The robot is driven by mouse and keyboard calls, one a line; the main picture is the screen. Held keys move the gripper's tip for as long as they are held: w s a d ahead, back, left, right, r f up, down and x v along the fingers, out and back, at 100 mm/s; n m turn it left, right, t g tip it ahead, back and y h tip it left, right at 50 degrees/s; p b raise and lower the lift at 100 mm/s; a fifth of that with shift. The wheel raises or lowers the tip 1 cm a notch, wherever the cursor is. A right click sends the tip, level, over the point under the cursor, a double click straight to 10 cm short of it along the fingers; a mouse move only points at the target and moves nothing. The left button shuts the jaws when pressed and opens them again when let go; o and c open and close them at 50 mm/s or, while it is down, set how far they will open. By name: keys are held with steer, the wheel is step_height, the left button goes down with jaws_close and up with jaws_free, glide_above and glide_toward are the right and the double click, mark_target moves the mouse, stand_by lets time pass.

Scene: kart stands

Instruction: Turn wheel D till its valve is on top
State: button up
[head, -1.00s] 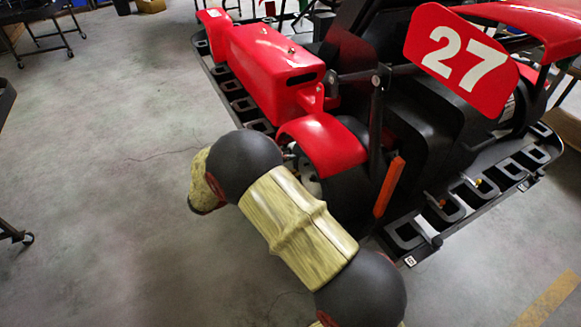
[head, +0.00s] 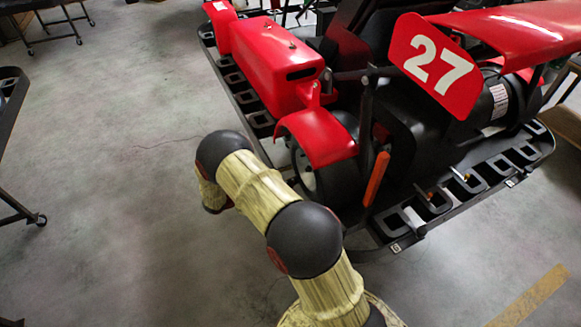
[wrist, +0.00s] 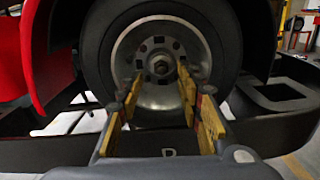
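A wheel (wrist: 88,45) with a black tyre and grey metal rim fills the upper middle of the wrist view. Its hub has a central nut and several slots; I cannot make out a valve. My gripper (wrist: 158,90) is open, its two yellow-padded fingers spread in front of the lower rim. I cannot tell whether they touch it. A light letter (wrist: 168,152) on the dark part below the wheel is cut off and not clearly readable. In the head view a wheel (head: 340,180) sits under a red fender of the kart (head: 285,65), and my gripper is hidden.
The kart rests on a black slotted stand (head: 480,185) whose edge runs beside the wheel. An orange upright piece (head: 377,180) is right of the fender. Black wheeled stands show at the far left. The grey floor (head: 110,170) left of the kart is clear.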

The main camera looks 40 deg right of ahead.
mark_target(308, 169)
steer(key=shift+n, duration=0.3)
steer(key=x, duration=0.4)
steer(key=b+x, duration=0.1)
steer(key=x, duration=0.3)
steer(key=shift+f, duration=0.2)
steer(key=shift+c, duration=1.2)
jaws_close()
